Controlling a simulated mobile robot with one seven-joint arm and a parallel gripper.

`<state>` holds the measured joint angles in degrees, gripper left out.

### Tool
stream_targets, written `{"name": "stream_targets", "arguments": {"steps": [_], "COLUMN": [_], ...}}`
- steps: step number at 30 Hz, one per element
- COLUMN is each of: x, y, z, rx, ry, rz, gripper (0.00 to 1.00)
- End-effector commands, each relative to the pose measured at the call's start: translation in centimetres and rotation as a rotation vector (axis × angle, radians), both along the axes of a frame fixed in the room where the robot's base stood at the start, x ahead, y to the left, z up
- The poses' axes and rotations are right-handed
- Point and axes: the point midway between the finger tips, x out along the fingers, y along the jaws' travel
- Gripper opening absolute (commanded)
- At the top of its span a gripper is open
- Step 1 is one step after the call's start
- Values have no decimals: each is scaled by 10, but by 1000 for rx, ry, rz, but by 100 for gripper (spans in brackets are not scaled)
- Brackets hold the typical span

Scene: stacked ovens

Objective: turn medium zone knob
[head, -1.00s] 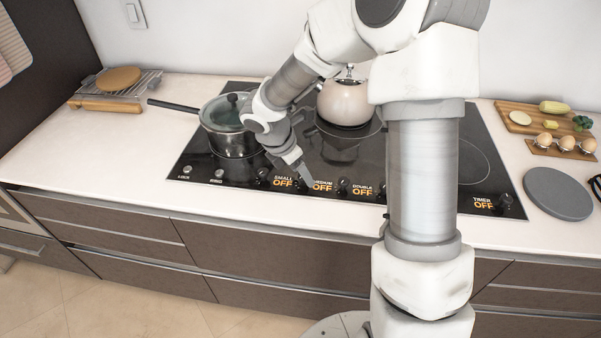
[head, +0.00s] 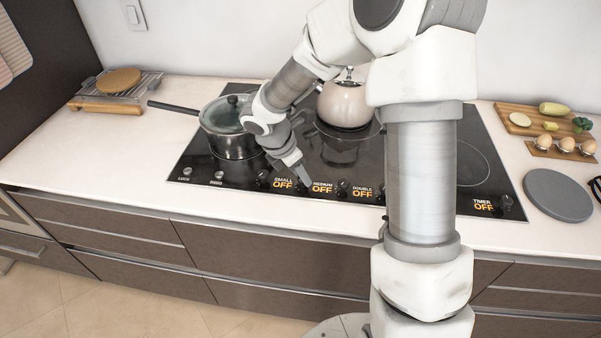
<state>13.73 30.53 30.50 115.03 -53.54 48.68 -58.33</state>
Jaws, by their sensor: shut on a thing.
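The black cooktop (head: 462,155) has a row of knobs with orange "OFF" displays along its front edge. The MEDIUM display (head: 322,187) reads OFF. My gripper (head: 304,181) points down at the front edge, between the SMALL display (head: 282,181) and the MEDIUM display. It is shut on the medium zone knob just left of the MEDIUM label. The fingertips are small here and hide most of that knob, so its angle cannot be told. A neighbouring knob (head: 342,187) stands to the right, before the DOUBLE display (head: 362,191).
A lidded pot (head: 229,146) stands left of my wrist, its handle pointing left. A kettle (head: 343,104) stands behind. A grey round plate (head: 557,195) and a board with food (head: 522,127) lie at the right. The counter at front left (head: 110,165) is clear.

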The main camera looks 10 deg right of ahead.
Motion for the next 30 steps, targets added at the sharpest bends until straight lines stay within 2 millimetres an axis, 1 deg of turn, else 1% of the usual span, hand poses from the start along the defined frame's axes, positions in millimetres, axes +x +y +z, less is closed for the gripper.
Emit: {"name": "stream_targets", "arguments": {"steps": [5,11,30], "x": [1,2,7], "y": [1,1,0], "z": [1,1,2], "rx": [-1,0,0], "ry": [0,0,-1], "rz": [-65,-208,-815], "gripper": [0,0,0]}}
